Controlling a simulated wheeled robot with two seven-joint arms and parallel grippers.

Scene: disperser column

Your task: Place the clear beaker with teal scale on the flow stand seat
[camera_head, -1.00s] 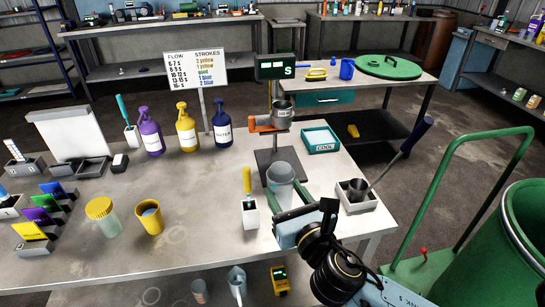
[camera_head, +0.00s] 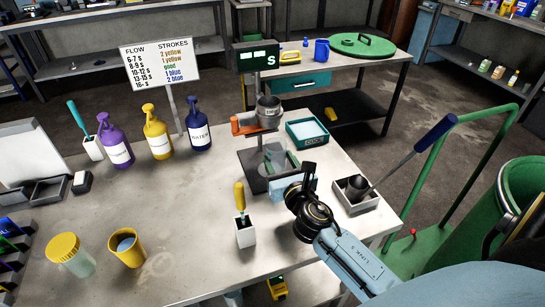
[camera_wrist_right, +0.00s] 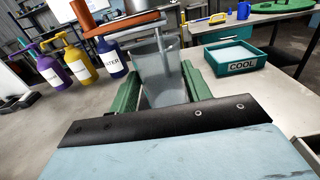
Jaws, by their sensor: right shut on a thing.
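My right gripper (camera_head: 279,164) is shut on the clear beaker (camera_wrist_right: 160,72), its green fingers on either side of it in the right wrist view. The teal scale cannot be made out. The flow stand (camera_head: 251,172) has a dark base plate, a post, a metal cup (camera_head: 269,106) in an orange holder, and a display (camera_head: 255,57) on top. The gripper and beaker are over the base plate, below the cup. Whether the beaker touches the plate cannot be told. My left gripper is not in view.
A white holder with a yellow-handled tool (camera_head: 244,232) stands front left of my right gripper. A tray with a metal cup and ladle (camera_head: 358,190) is to its right. The teal COOL tray (camera_head: 307,133) is behind. Purple, yellow and navy bottles (camera_head: 157,138) stand left.

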